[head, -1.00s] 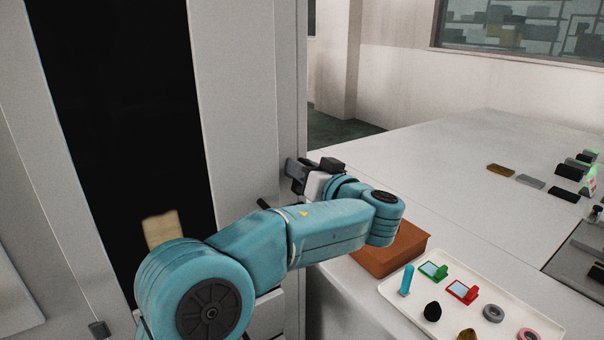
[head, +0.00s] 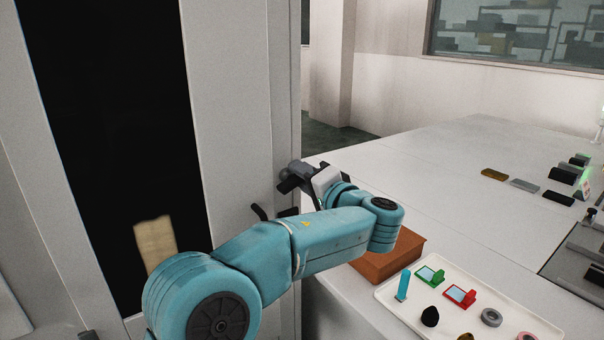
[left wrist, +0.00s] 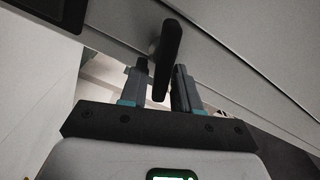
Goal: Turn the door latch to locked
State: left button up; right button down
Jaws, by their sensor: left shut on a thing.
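The door latch (left wrist: 168,48) is a dark lever on the pale door face, seen in the left wrist view. It stands tilted between the two fingers of my left gripper (left wrist: 161,70), which is shut on it. In the head view my left gripper (head: 290,178) is at the right edge of the tall grey door (head: 235,110) and hides most of the latch. My right gripper is not in view.
A black handle (head: 259,212) sticks out just left of my gripper. To the right, a white table (head: 430,180) carries a brown box (head: 385,262) and a white tray (head: 385,292) of small items. Several small blocks lie farther back. The middle of the table is clear.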

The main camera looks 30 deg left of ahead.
pick_arm(q)
jog(key=shift+f+m+p, duration=0.15)
jog(key=shift+f+m, duration=0.1)
jog(key=shift+m, duration=0.55)
jog(key=shift+f+m+p, duration=0.15)
jog(key=shift+f+m, duration=0.05)
jog(key=shift+m, duration=0.6)
jog(key=o, duration=0.7)
jog(key=shift+o, duration=0.2)
jog(key=shift+r, duration=0.1)
jog(key=shift+d, duration=0.2)
jog(key=b+v, duration=0.3)
jog(key=v, duration=1.3)
